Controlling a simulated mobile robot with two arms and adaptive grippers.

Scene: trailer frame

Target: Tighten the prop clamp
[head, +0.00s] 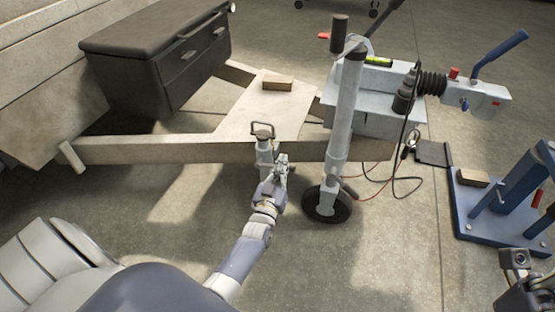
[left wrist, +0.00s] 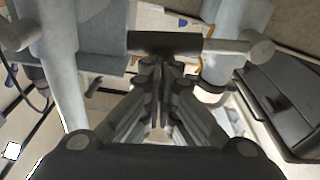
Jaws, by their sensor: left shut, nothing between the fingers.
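The prop (head: 265,155) is a short grey post with a loop handle on top, standing against the side of the trailer frame. A pale grey upright beside the fingers in the left wrist view (left wrist: 225,40) looks like this prop. My left gripper (head: 281,162) is at the prop's right side, shut and empty. In the left wrist view its fingertips (left wrist: 163,66) are just below a horizontal bar (left wrist: 222,47) with a dark sleeve, apparently the clamp's handle; contact is unclear. The clamp is largely hidden in the head view. My right gripper (head: 522,275) shows only partly, lower right.
The jockey wheel tube (head: 343,120) and its black wheel (head: 327,204) stand close right of my left gripper. A black toolbox (head: 155,50) sits on the frame (head: 170,150). A blue stand (head: 510,195) is at right. Cables hang near the coupling (head: 485,94).

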